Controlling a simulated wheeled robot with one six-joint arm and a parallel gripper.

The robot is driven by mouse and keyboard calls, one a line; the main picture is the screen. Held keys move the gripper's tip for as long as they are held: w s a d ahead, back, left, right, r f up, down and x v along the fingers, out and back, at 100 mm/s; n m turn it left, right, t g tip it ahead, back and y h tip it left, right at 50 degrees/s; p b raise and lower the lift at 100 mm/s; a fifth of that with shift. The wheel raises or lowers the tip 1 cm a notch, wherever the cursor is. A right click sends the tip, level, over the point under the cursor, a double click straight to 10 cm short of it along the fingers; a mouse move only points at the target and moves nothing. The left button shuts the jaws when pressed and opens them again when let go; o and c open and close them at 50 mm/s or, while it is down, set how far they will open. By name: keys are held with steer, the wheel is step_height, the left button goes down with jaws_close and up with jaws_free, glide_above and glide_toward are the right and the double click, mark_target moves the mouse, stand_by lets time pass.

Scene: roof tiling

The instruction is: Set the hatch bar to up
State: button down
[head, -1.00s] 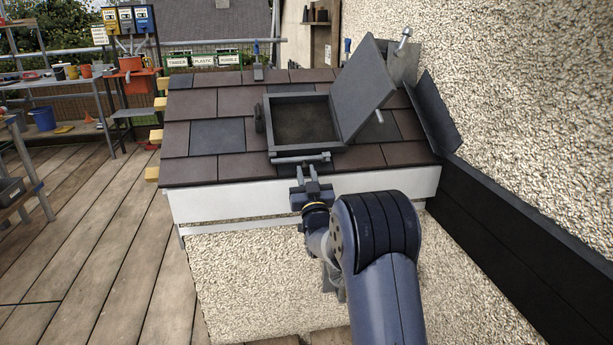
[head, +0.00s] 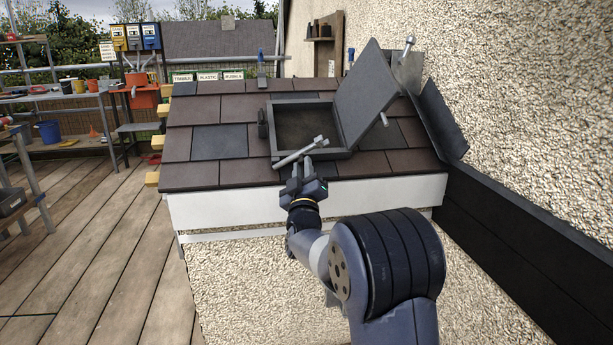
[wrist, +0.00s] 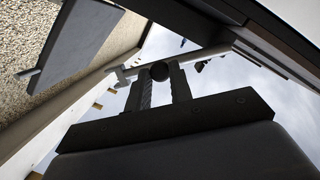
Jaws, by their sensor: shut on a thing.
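The hatch bar (head: 292,158) is a grey rod at the front edge of the open roof hatch. It slants, with its right end raised and its left end low by the frame's front left corner. My gripper (head: 307,168) is shut on it, reaching up from below near its right part. In the wrist view the bar (wrist: 208,53) crosses behind the fingertips (wrist: 160,78), with a round dark end between them. The hatch frame (head: 262,128) is dark grey, and its lid (head: 372,90) stands open, leaning to the right.
Brown and slate roof tiles (head: 205,112) surround the hatch. A pebbled wall (head: 530,120) rises close on the right, with dark flashing (head: 440,120) beside the roof. A workbench (head: 60,95) stands far left.

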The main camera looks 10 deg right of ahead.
steer(key=shift+s+a+r+n+h, duration=0.2)
steer(key=shift+a+r+n+h, duration=0.2)
steer(key=shift+a+n, duration=0.25)
steer(key=c, duration=1.3)
jaws_free()
steer(key=shift+o, duration=0.2)
steer(key=p+v, duration=0.1)
steer(key=v, duration=0.9)
steer(key=shift+s+f, duration=0.25)
steer(key=shift+s, duration=0.1)
steer(key=b+x, duration=0.1)
steer(key=x, duration=1)
steer(key=shift+s, duration=0.1)
